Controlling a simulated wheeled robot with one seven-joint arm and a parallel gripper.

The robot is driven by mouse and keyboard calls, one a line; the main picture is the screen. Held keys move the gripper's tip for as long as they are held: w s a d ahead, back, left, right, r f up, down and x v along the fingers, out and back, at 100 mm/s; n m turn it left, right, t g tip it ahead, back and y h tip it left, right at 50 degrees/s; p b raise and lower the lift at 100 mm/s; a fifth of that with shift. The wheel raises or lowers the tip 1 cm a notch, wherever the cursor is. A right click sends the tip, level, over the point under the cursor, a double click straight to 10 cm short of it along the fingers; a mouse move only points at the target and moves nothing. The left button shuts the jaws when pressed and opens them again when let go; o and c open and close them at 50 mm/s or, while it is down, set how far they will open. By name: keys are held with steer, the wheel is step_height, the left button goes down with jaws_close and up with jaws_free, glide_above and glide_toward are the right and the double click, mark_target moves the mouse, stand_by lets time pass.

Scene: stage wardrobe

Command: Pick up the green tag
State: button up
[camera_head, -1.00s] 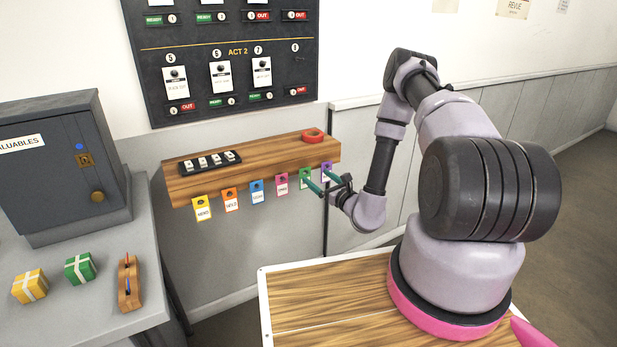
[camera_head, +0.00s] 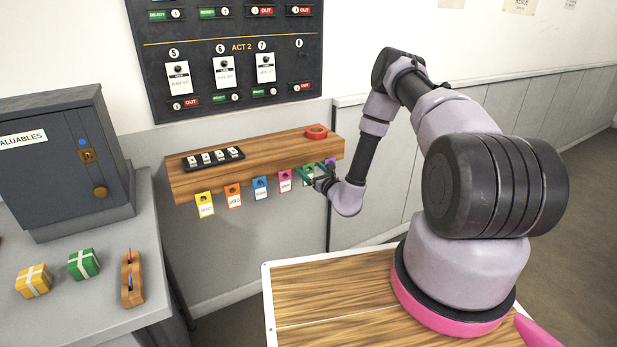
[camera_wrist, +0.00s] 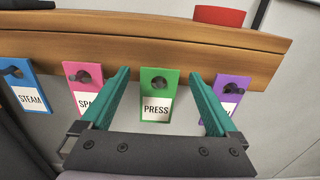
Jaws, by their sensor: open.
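The green tag (camera_wrist: 158,93) hangs by its hole from a peg on the front of the wooden shelf and has a white label reading PRESS. My gripper (camera_wrist: 163,85) is open, with one teal finger to the left of the green tag and one to the right, both apart from it in the wrist view. In the head view, my gripper (camera_head: 311,172) is at the shelf front and hides most of the green tag (camera_head: 308,169).
A pink tag (camera_wrist: 84,84) hangs just left and a purple tag (camera_wrist: 231,97) just right, close to my fingers. Blue, orange and yellow tags hang further left. The wooden shelf (camera_head: 260,162) carries a red ring (camera_head: 316,132) and a black tray (camera_head: 212,159).

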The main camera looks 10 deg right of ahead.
steer(key=shift+w+a, duration=0.1)
steer(key=shift+w, duration=0.15)
steer(key=c, duration=1.4)
